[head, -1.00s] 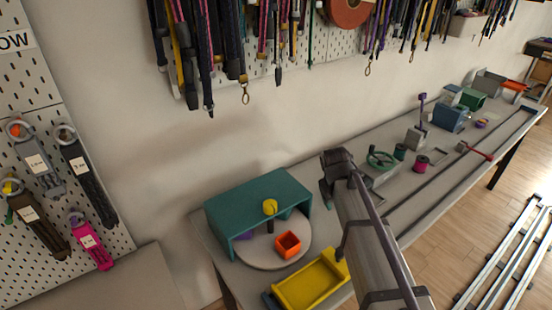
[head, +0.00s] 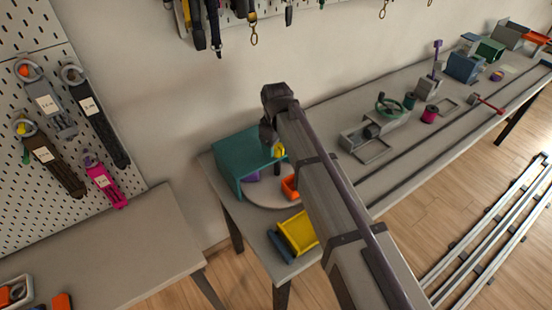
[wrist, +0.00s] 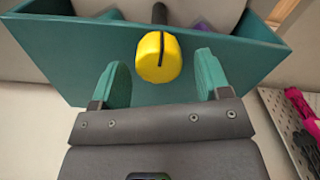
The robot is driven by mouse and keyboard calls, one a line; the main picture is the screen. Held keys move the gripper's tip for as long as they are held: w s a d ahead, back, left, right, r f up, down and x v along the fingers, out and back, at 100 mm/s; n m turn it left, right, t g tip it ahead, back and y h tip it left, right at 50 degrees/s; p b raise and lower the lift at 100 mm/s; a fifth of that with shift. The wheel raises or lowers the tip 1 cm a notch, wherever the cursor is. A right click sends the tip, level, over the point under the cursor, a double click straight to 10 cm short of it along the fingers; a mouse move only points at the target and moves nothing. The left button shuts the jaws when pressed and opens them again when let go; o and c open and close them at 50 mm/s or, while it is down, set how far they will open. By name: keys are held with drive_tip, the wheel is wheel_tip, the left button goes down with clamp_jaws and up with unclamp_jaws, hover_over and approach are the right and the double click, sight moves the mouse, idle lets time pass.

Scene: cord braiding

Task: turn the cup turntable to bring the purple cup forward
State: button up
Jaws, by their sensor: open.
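The cup turntable (head: 262,198) is a pale round disc partly under a teal cover (head: 228,172). The purple cup (head: 253,175) sits on the disc beneath the cover, and a bit of it shows in the wrist view (wrist: 204,27). An orange cup (head: 289,187) is at the disc's open side, partly behind my arm. A yellow knob (wrist: 158,57) stands on a dark post. My gripper (wrist: 164,72) is open, its teal fingers on either side of the picture below the knob. The knob looks just beyond the fingertips; I cannot tell whether they touch it.
A yellow bin (head: 298,233) stands in front of the turntable, near my arm. A green handwheel (head: 389,106) and spools are farther right on the bench. Straps hang on the wall pegboard (head: 40,85) at left. A lower grey table (head: 110,245) is left of the bench.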

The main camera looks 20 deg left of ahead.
drive_tip(key=shift+f, duration=0.8)
drive_tip(key=shift+r, duration=0.15)
drive_tip(key=c, duration=1.3)
